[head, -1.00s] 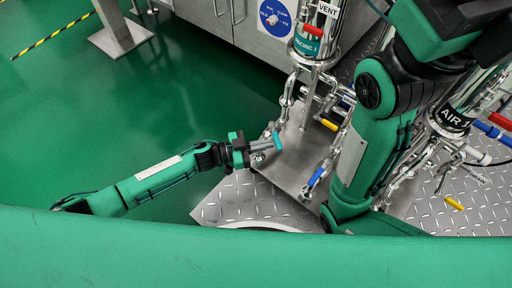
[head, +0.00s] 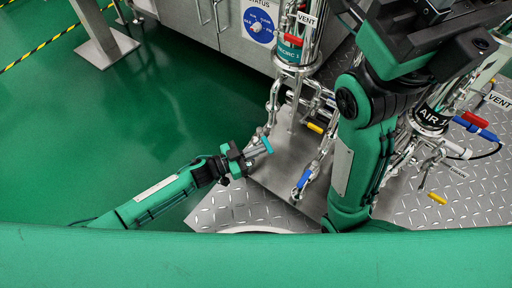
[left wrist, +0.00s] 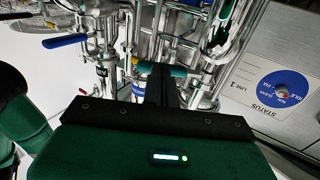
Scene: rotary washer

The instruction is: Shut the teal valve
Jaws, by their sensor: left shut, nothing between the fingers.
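The teal valve handle (head: 267,145) is a short bar on the steel pipework at the left edge of the skid. It also shows in the left wrist view (left wrist: 178,71), lying crosswise just beyond the fingertips. My left gripper (head: 260,150) is shut and empty, its fingertips right at the handle. In the left wrist view the dark fingers (left wrist: 169,80) overlap part of the handle. Whether they touch it I cannot tell. The valve body is mostly hidden behind the gripper.
A blue lever (head: 304,179) and a yellow lever (head: 315,128) sit on pipework right of the teal handle. The RECIRC 1 cylinder (head: 291,55) stands behind. A cabinet with a blue STATUS dial (head: 258,25) is at the back. Green floor (head: 130,130) is clear at left.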

